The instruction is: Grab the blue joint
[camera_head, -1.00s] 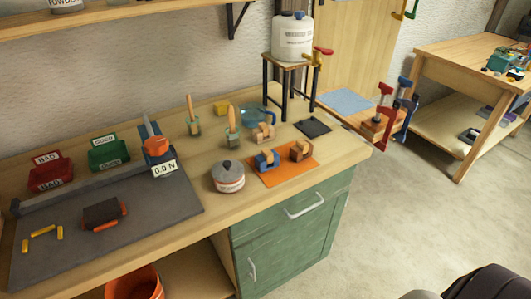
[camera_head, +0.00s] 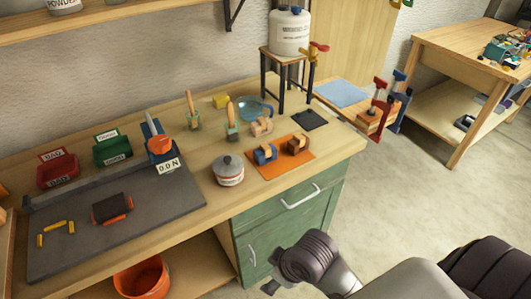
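The blue joint (camera_head: 265,153) is a small blue block with a wooden piece in it. It sits on the left part of an orange mat (camera_head: 272,170) on the workbench. A similar brown joint (camera_head: 298,144) sits beside it on the mat, to the right. Part of my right arm shows at the lower right, in front of the green cabinet and well short of the mat. Neither gripper is clearly in view, and nothing touches the blue joint.
A lidded grey pot (camera_head: 228,171) stands just left of the mat. Behind it are a tan wooden joint (camera_head: 261,127), a blue clear jug (camera_head: 253,110) and glue brushes. A black pad (camera_head: 309,119) and a stool (camera_head: 283,62) bearing a white jug (camera_head: 291,33) stand behind right.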

